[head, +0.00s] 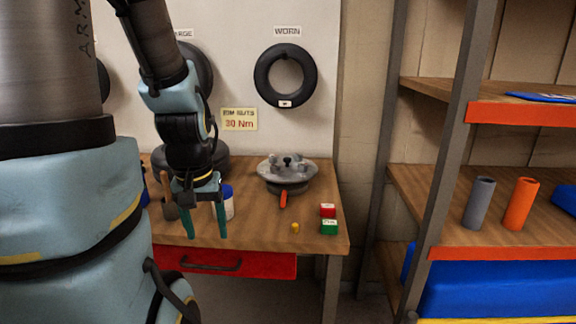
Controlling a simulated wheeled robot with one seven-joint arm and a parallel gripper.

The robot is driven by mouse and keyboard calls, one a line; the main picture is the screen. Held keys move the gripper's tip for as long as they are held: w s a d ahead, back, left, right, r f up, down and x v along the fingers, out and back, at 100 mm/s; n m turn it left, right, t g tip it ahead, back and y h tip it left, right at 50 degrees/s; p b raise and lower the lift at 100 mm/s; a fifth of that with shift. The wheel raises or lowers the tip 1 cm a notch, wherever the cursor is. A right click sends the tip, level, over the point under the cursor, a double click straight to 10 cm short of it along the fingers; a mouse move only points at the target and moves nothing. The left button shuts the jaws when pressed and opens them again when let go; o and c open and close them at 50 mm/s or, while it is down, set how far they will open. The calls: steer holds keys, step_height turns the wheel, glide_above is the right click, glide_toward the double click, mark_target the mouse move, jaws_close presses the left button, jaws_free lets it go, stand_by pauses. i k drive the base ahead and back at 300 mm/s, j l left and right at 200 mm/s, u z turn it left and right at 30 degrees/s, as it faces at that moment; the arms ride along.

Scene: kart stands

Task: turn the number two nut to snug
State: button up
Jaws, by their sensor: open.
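A grey metal wheel rim (288,170) sits on a dark base towards the right of the wooden workbench (262,229). Several small nuts or studs show on its top, too small to read any numbers. A dark knob stands up at its middle. An orange handle (283,199) sticks out from its front edge. My gripper (206,236) points down over the left part of the bench, left of the rim and apart from it. Its two teal fingers are spread with nothing between them. It partly hides a white container with a blue lid (228,204).
A black tyre lies behind my gripper. A "30 Nm" sign (239,120) hangs behind. A shelf post (448,150) stands right.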

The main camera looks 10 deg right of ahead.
mark_target(275, 168)
steer(key=l+u, duration=0.75)
steer(key=u, duration=0.2)
